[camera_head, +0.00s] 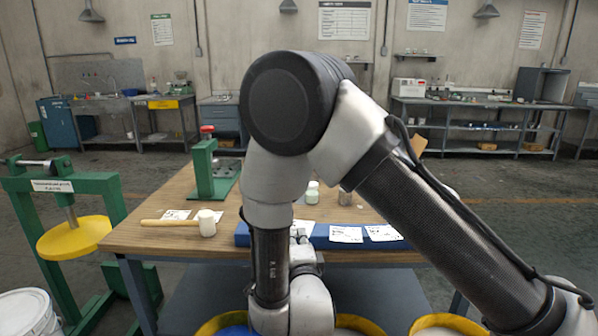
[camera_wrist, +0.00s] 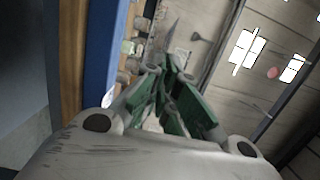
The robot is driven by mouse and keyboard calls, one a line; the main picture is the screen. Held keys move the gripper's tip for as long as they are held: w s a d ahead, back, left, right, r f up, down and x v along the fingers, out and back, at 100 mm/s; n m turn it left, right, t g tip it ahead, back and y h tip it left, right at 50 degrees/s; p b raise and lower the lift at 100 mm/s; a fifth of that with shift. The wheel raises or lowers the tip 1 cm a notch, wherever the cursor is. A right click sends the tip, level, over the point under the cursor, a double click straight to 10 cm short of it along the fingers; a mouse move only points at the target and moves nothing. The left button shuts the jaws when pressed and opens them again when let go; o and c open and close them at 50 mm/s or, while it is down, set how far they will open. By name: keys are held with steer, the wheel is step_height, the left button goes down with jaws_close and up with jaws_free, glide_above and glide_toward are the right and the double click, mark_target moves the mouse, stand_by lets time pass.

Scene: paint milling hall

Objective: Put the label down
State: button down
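My gripper (camera_wrist: 166,68) points forward at the near edge of the workbench, its green-padded fingers drawn together at the tips. In the head view my arm hides much of the gripper. A white printed label (camera_head: 304,227) shows just beyond my wrist; whether it is held or lying cannot be told. Two more labels, one (camera_head: 345,234) and another (camera_head: 383,232), lie on the blue mat (camera_head: 322,243) to the right.
The wooden workbench (camera_head: 150,238) also bears a mallet (camera_head: 206,223), a green press (camera_head: 203,170), small jars (camera_head: 313,191) and papers (camera_head: 175,215). Yellow-rimmed buckets (camera_head: 447,322) stand below the front edge. A green stand with a yellow disc (camera_head: 75,238) is at left.

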steer(key=w+d+r+m+h, duration=0.1)
steer(key=w+d+r+h, duration=0.1)
steer(key=d, duration=0.8)
steer(key=w+d+r+m+h, duration=0.2)
steer(key=w+d, duration=0.3)
steer(key=d, duration=0.5)
steer(key=w+d+r+m+h, duration=0.1)
steer(key=w+d+r+h, duration=0.1)
steer(key=d, duration=0.8)
steer(key=shift+w+d+r+m+g+h, duration=0.2)
steer(key=shift+w+r+m+g+h, duration=0.15)
steer(key=shift+w+h, duration=0.55)
steer(key=shift+w+a, duration=0.1)
steer(key=shift+w, duration=0.05)
